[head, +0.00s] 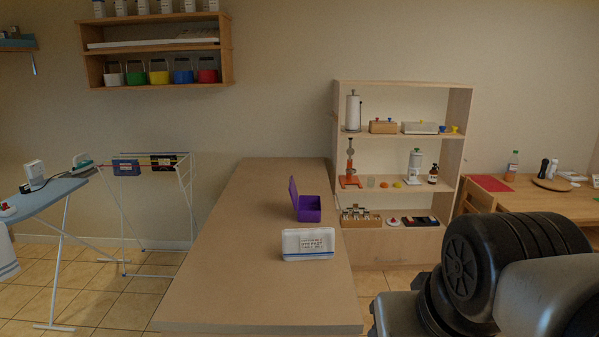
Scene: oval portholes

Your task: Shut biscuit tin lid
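A small purple box, which looks like the biscuit tin (311,215), stands on the long wooden table, a little right of its middle. Its lid (293,194) is open, standing up and tilted on the left side of the box. The inside of the tin is too small to make out. My gripper is out of view; only dark and grey links of my arm show at the lower right, well apart from the tin.
A white box with printed lettering (308,244) stands on the table (220,285) just in front of the tin. The table's left and front parts are clear. A shelf unit (402,205) with several items stands behind on the right; a drying rack (150,225) is at left.

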